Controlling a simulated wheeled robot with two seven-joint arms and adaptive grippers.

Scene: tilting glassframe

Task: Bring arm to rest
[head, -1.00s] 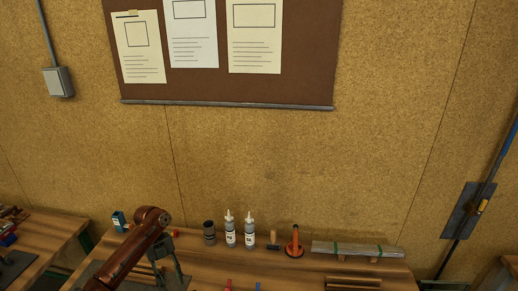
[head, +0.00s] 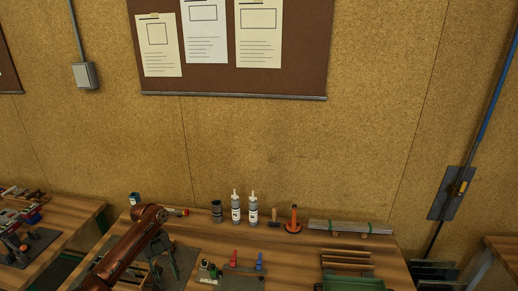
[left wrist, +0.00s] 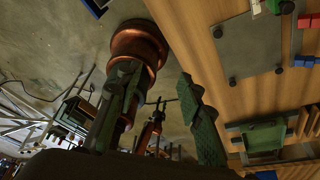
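My left arm, copper-brown, rises from the lower left of the head view to a bent joint over the workbench (head: 215,250). Dark green parts beside it look like my left gripper (head: 162,248), partly hidden by the arm. In the left wrist view, the two green fingers of the left gripper (left wrist: 162,85) stand wide apart with nothing visible between their tips. A copper arm link (left wrist: 138,45) of mine shows behind the left finger; I cannot tell how far off it is. My right gripper cannot be identified with certainty.
Red (head: 234,257) and blue (head: 259,261) clamps and a green tray (head: 352,283) are nearer. A second bench (head: 85,220) is at left.

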